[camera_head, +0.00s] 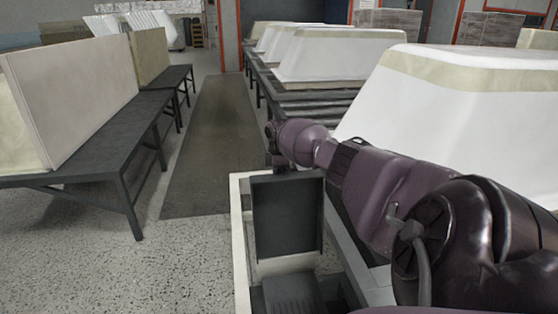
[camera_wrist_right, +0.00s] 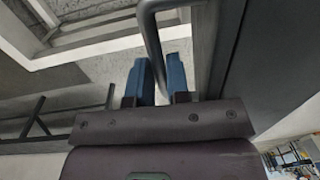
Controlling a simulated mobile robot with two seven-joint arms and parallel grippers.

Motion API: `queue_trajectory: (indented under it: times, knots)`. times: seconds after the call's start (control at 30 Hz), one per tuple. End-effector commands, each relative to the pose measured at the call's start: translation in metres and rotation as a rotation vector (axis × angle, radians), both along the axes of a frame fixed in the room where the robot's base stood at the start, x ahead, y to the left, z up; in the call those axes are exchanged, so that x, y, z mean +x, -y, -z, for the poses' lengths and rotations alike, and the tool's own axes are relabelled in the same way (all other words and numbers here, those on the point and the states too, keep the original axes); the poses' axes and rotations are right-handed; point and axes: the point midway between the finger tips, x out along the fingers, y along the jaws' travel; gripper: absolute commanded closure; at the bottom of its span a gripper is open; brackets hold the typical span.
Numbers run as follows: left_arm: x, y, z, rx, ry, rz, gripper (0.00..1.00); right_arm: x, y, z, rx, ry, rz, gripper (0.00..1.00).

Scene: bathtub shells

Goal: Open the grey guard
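The grey guard (camera_head: 287,215) is a flat dark panel standing upright in a pale frame, at the lower centre of the head view. In the right wrist view, a bent grey metal handle (camera_wrist_right: 150,28) runs down between the blue fingers of my right gripper (camera_wrist_right: 160,80). My left gripper is not in view.
The guard's pale frame (camera_head: 240,240) surrounds it at the front. White tub shells (camera_head: 335,55) stand on a roller line behind and to the right. A dark bench (camera_head: 100,130) with pale panels is on the left. The grey walkway (camera_head: 215,140) between is clear.

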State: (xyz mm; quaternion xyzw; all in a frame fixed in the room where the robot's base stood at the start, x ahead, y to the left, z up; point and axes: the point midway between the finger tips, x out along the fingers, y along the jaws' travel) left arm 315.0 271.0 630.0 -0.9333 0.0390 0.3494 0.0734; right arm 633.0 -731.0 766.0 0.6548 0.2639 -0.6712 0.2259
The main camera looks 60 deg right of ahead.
Motion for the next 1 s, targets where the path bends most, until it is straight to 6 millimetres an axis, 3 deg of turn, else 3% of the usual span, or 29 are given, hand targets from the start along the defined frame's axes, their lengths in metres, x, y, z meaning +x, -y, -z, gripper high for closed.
queue_trajectory:
  times: [0.03, 0.13, 0.47, 0.77, 1.0]
  knots:
    - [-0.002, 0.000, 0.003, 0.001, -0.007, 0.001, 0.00, -0.002, -0.001, 0.009, 0.002, -0.012, 0.001, 0.77]
    - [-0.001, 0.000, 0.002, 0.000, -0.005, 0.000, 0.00, -0.002, -0.001, 0.007, 0.002, -0.010, 0.002, 0.62]
    - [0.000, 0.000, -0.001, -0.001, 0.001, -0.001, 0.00, 0.000, 0.000, -0.002, 0.002, -0.002, 0.003, 0.62]
    - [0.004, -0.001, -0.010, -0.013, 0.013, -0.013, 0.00, 0.003, 0.002, -0.052, 0.001, 0.007, 0.003, 0.62]
    - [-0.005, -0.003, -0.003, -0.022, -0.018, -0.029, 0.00, 0.004, 0.004, -0.089, 0.001, 0.001, 0.003, 0.62]
